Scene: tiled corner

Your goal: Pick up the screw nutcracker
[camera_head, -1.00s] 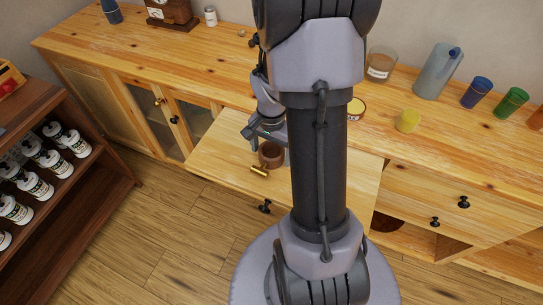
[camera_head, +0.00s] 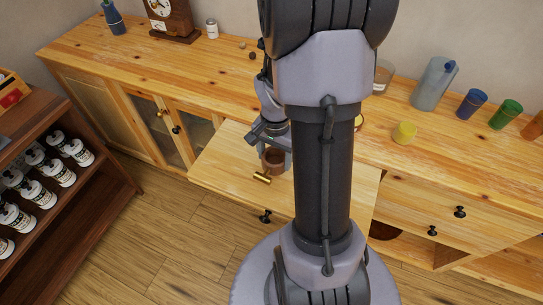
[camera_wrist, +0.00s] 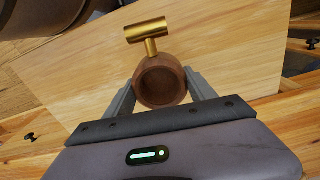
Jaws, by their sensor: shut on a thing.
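The screw nutcracker (camera_wrist: 161,81) is a round brown wooden cup with a brass T-shaped screw handle (camera_wrist: 147,31) sticking out of its side. In the wrist view its open mouth faces the camera. My gripper (camera_wrist: 160,92) is shut on the cup, with one finger on each side. In the head view the nutcracker (camera_head: 273,160) is at my gripper (camera_head: 272,150), over the pale wooden surface (camera_head: 225,170) of what looks like a pulled-out drawer. Its brass handle points toward the front. I cannot tell whether the cup touches the surface.
The wooden sideboard (camera_head: 180,75) runs behind. A dark shelf with bottles (camera_head: 70,205) stands at left.

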